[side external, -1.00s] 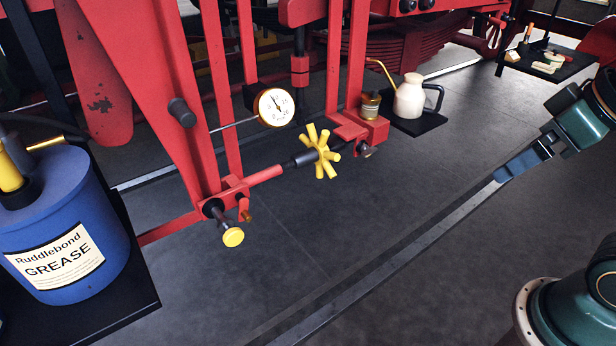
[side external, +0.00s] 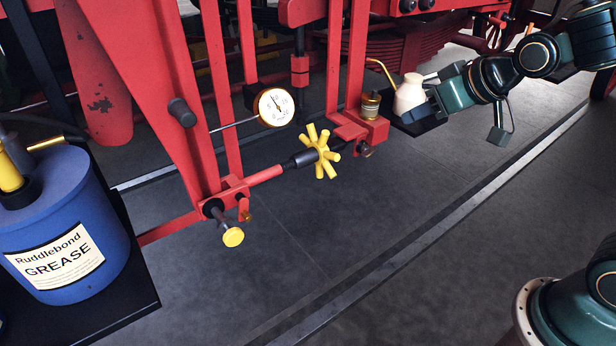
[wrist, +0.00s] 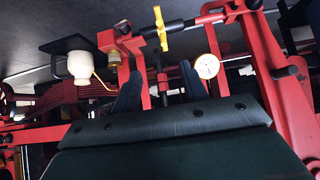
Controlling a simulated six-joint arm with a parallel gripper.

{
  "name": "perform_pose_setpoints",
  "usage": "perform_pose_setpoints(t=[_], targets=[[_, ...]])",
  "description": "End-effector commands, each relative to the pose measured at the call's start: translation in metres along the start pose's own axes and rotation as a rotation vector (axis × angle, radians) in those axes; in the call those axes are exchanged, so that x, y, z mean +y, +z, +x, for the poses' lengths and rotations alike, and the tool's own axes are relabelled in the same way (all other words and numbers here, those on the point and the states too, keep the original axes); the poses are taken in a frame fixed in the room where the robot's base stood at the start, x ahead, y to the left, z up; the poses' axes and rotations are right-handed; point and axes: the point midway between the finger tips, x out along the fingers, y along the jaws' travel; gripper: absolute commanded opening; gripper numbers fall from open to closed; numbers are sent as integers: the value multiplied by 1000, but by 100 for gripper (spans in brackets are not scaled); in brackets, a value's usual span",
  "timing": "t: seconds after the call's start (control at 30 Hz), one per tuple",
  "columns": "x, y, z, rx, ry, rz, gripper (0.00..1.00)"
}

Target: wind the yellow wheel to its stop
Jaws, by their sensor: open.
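The yellow wheel (side external: 321,151), a hub with several stubby spokes, sits on a dark threaded shaft (side external: 299,160) in line with a red rod. It also shows in the wrist view (wrist: 161,28), nearly edge-on at the top. My gripper (wrist: 158,78) is open, with nothing between its two dark fingers in the wrist view. In the side view my gripper is to the right of the wheel, apart from it, in front of the cream jug; its fingertips are hard to make out there. The round white dial gauge (side external: 274,107) is left of and above the wheel.
The cream jug (side external: 408,93) with a yellow spout stands on a dark shelf, partly hidden by my arm. A brass pot (side external: 370,105) sits on the red bracket right of the wheel. A yellow knob (side external: 233,237) juts out lower left. A blue grease tub (side external: 62,225) stands far left.

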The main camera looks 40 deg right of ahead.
Motion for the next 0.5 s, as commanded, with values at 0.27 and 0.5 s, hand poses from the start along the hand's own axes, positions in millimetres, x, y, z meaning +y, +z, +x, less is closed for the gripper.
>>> perform_pose_setpoints(t=[0.27, 0.5], targets=[[0, -27, 64, 118, 0, 0, 44], [0, -40, 116, 226, 0, 0, 44]])
